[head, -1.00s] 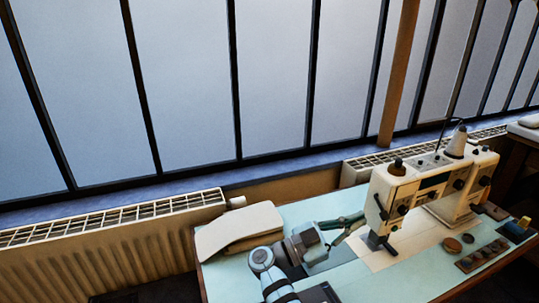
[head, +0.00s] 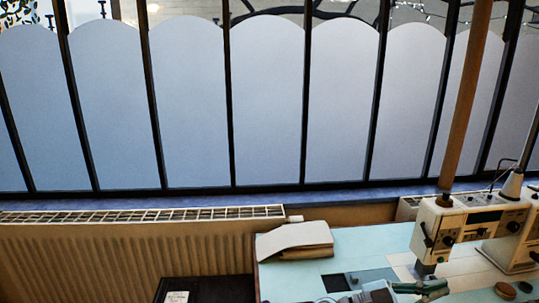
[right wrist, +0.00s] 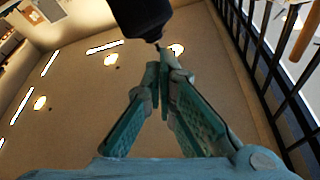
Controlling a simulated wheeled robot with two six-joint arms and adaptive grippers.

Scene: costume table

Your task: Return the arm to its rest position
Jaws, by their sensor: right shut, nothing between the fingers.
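My right gripper (head: 436,288) shows at the bottom edge of the head view, just in front of the sewing machine's foot. Its teal fingers are shut and empty. In the right wrist view the gripper (right wrist: 161,75) points upward, with its fingertips together. A dark rounded part with a thin tip (right wrist: 142,16) shows just beyond the fingertips; I cannot tell whether they touch. Most of my right arm is cut off by the lower edge of the head view. My left gripper is in neither view.
A cream sewing machine (head: 465,228) stands on the pale blue table (head: 375,240) at right. A folded pale cloth or book stack (head: 297,240) lies at the table's back left. A radiator (head: 130,255) and tall window bars (head: 231,110) stand behind. A dark box (head: 205,289) sits lower left.

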